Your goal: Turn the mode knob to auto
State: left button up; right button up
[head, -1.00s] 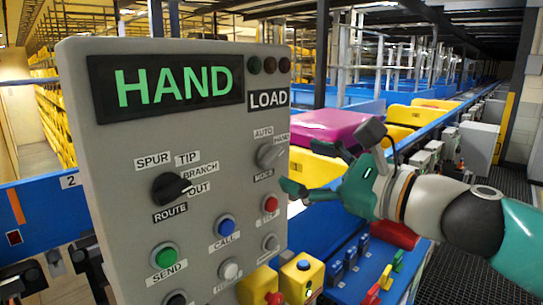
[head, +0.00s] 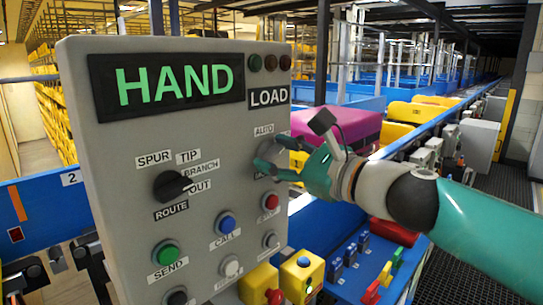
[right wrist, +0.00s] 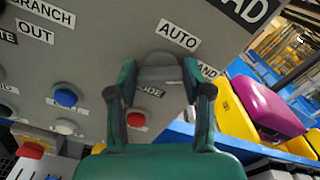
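The grey mode knob (right wrist: 158,70) is on the control panel (head: 120,130), below the AUTO label (right wrist: 178,36) and beside the partly covered HAND label. In the head view my gripper mostly hides it. My right gripper (head: 268,155) is at the knob, its green fingers apart. In the right wrist view one finger is on each side of the knob (right wrist: 158,70); I cannot tell whether they touch it. The panel's display (head: 175,85) reads HAND in green. My left gripper is not in view.
The black route knob (head: 172,186) and the red stop button (head: 269,202) are on the same panel. Yellow boxes (head: 301,275) with buttons stand below it. A magenta tote (head: 345,125) and yellow trays are on the conveyor behind.

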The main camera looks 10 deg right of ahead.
jog(key=shift+c, duration=1.3)
jog(key=shift+w+a+f, duration=0.1)
jog(key=shift+a+f, duration=0.05)
jog(key=shift+c, duration=0.5)
jog(key=shift+a+f+n, duration=0.1)
jog(key=shift+n, duration=0.2)
jog(key=shift+f+n+b, duration=0.25)
jog(key=shift+n+b, duration=0.65)
jog(key=shift+n, duration=0.5)
jog(key=shift+f+n+b, duration=0.15)
jog(key=shift+n+b, duration=2)
jog(key=shift+n, duration=2.25)
